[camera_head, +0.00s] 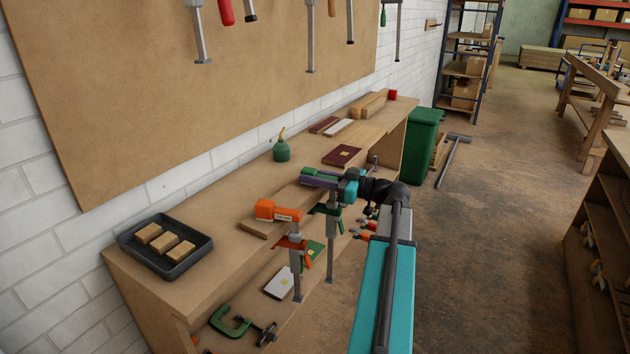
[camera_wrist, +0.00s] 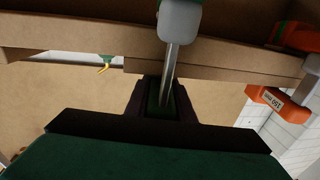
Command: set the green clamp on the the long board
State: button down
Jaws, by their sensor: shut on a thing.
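My gripper (camera_head: 345,184) is shut on the green clamp (camera_head: 331,245) above the front of the workbench, and the clamp's steel bar hangs down roughly upright. In the wrist view, the dark fingers (camera_wrist: 165,100) close around a green part, and the clamp's steel bar (camera_wrist: 172,75) with its pale end crosses in front of a long board (camera_wrist: 235,65). I cannot tell whether the clamp touches the board. An orange clamp (camera_head: 278,211) sits left of the green one, at a board end (camera_head: 253,229). It also shows in the wrist view (camera_wrist: 288,108).
A dark tray (camera_head: 200,262) with wooden blocks stands at the bench's left end. A green oil can (camera_head: 281,151) and a dark red book (camera_head: 342,156) sit farther back. A green C-clamp (camera_head: 230,324) lies below. A green bin (camera_head: 421,140) stands past the bench; the right floor is open.

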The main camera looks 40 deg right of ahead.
dwell(0.4)
jog(key=c, duration=1.4)
grip_release()
jog(key=shift+c, duration=0.2)
jog(key=shift+f, duration=0.1)
jog(key=shift+s, duration=0.1)
jog(key=v, duration=1.3)
jog(key=shift+s+b, duration=0.3)
jog(key=shift+s, duration=0.05)
jog(key=shift+s+d, duration=0.1)
